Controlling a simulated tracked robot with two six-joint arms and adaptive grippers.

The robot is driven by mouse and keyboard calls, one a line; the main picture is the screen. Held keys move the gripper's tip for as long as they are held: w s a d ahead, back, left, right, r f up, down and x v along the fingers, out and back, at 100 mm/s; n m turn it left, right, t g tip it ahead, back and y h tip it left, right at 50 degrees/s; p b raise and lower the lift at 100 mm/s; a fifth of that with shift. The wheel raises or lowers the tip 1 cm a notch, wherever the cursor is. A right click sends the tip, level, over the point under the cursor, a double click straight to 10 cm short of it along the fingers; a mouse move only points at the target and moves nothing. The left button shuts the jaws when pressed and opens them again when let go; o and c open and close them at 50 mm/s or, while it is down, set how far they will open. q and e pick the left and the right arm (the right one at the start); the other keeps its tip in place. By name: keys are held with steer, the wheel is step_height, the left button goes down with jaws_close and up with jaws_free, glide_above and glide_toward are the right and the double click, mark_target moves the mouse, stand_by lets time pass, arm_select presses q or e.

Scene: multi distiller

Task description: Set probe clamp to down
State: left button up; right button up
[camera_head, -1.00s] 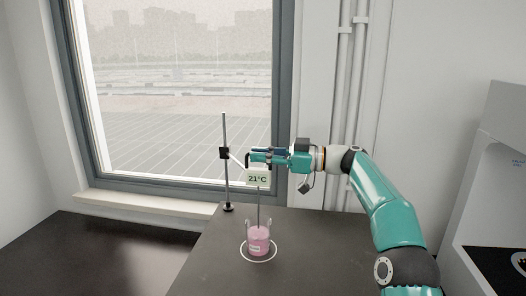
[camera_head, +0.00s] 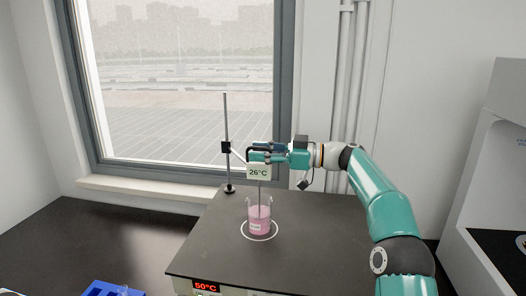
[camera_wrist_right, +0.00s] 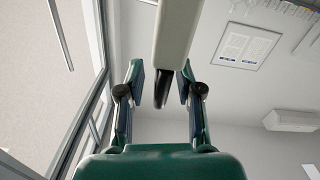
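The probe clamp (camera_head: 225,147) is a small black block on a vertical metal stand rod (camera_head: 226,120). A white arm joins it to the temperature probe, whose pale display (camera_head: 258,172) reads 26°C. The thin probe rod (camera_head: 260,192) hangs down into a beaker of pink liquid (camera_head: 260,222). My right gripper (camera_head: 253,152) is at the probe's head, just above the display. In the right wrist view its two fingers (camera_wrist_right: 161,88) stand apart, with a dark part of the probe between them and visible gaps on both sides. My left gripper is not in view.
The beaker stands inside a white ring on a dark hotplate (camera_head: 215,255), whose front display reads 50°C. A blue object (camera_head: 105,289) lies at the lower left. A window (camera_head: 180,90) is behind, and a white cabinet (camera_head: 495,180) is at the right.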

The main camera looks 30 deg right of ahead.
steer(key=shift+s+d+r, duration=0.1)
steer(key=shift+d, duration=0.05)
steer(key=v, duration=1.1)
steer(key=shift+s+d, duration=0.25)
steer(key=shift+s, duration=0.1)
